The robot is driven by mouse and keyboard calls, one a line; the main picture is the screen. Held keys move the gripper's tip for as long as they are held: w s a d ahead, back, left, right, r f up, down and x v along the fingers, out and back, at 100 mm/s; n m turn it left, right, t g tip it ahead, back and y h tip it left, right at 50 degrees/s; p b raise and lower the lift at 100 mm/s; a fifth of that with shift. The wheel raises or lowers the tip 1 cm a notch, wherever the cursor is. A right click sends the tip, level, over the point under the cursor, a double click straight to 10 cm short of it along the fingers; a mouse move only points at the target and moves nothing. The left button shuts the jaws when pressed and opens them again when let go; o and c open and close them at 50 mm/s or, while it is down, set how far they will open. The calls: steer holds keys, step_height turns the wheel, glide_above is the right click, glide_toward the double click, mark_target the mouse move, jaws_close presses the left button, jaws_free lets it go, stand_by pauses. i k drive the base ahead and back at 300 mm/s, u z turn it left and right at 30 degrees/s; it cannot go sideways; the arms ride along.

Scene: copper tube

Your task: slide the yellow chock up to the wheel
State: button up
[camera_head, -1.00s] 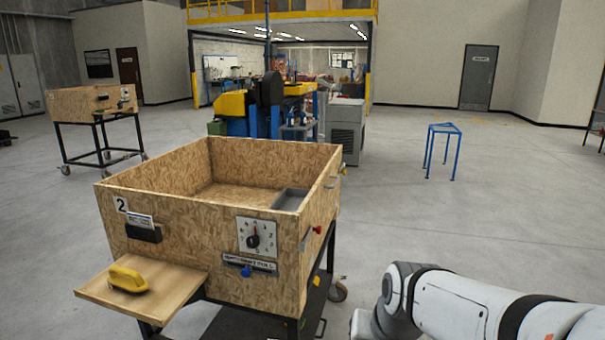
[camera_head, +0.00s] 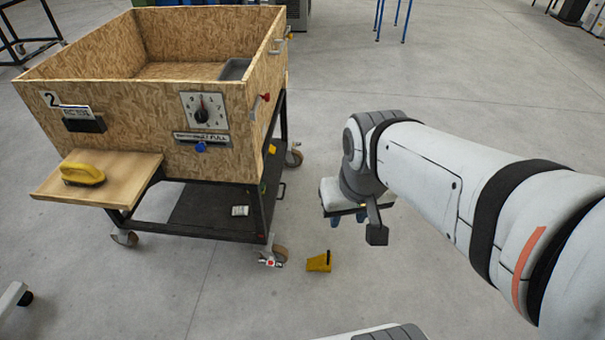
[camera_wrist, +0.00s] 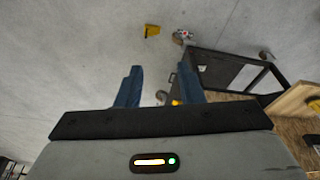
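The yellow chock (camera_head: 319,261) lies on the floor just right of the cart's near right caster wheel (camera_head: 275,255), with a small gap between them. In the wrist view the chock (camera_wrist: 152,30) is near the top, left of the wheel (camera_wrist: 184,37). My gripper (camera_head: 348,219) hangs above the floor, up and to the right of the chock, and is not touching it. In the wrist view its two blue fingers (camera_wrist: 162,86) stand wide apart with nothing held between them.
The wooden cart (camera_head: 215,150) stands at the left, with a black lower shelf (camera_head: 205,212) and a side board (camera_head: 120,172) holding a yellow handled object (camera_head: 82,174). Another caster (camera_head: 293,157) sits farther back. Open concrete floor lies around the chock's right and front.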

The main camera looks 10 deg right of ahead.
mark_target(323, 263)
steer(key=z, duration=0.3)
steer(key=i, duration=0.7)
steer(key=z, duration=1.25)
